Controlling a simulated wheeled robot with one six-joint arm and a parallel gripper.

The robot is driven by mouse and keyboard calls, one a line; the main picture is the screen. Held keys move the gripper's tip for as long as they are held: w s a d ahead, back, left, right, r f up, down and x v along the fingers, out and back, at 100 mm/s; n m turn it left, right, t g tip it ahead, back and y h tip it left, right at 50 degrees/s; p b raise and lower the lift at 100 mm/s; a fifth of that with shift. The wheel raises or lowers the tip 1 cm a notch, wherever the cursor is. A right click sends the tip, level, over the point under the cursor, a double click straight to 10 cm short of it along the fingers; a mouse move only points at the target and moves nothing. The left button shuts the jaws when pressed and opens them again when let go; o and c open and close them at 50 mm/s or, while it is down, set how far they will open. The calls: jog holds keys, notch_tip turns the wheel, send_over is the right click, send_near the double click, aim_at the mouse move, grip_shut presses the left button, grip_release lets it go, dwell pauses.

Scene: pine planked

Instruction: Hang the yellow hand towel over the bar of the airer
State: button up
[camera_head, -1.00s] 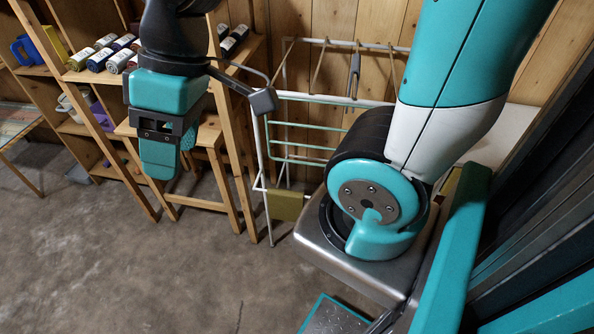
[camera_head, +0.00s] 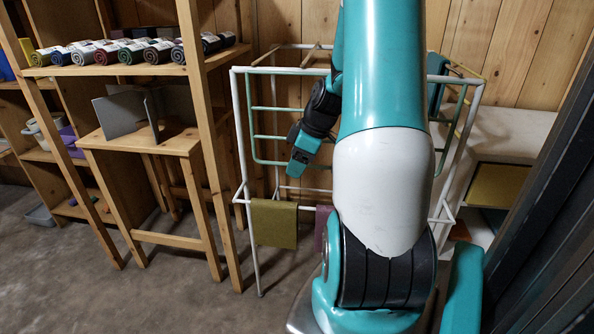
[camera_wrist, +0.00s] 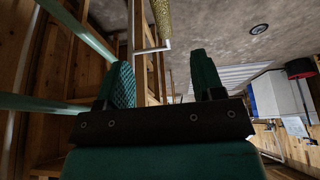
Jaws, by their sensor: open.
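An olive-yellow towel (camera_head: 274,224) hangs over the low front bar of the white airer (camera_head: 238,130), near its left end. It also shows at the top of the wrist view (camera_wrist: 162,16), beside a white bar. My gripper (camera_head: 297,168) is above and slightly right of this towel, apart from it, over the airer in the picture. In the wrist view its two fingers (camera_wrist: 160,75) stand wide apart with nothing between them. My arm hides the middle and right of the low bar.
A mauve cloth (camera_head: 322,226) hangs on the same bar, partly behind my arm. A wooden shelf with rolled cloths (camera_head: 120,52) and a wooden stool (camera_head: 140,150) stand left. A white cabinet with a flat yellow panel (camera_head: 498,186) stands right. Floor at front left is clear.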

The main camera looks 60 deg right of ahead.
aim_at(277, 202)
jog(key=b+x, duration=0.4)
jog(key=x, duration=1.2)
jog(key=shift+w+f, duration=0.1)
jog(key=shift+f, duration=0.2)
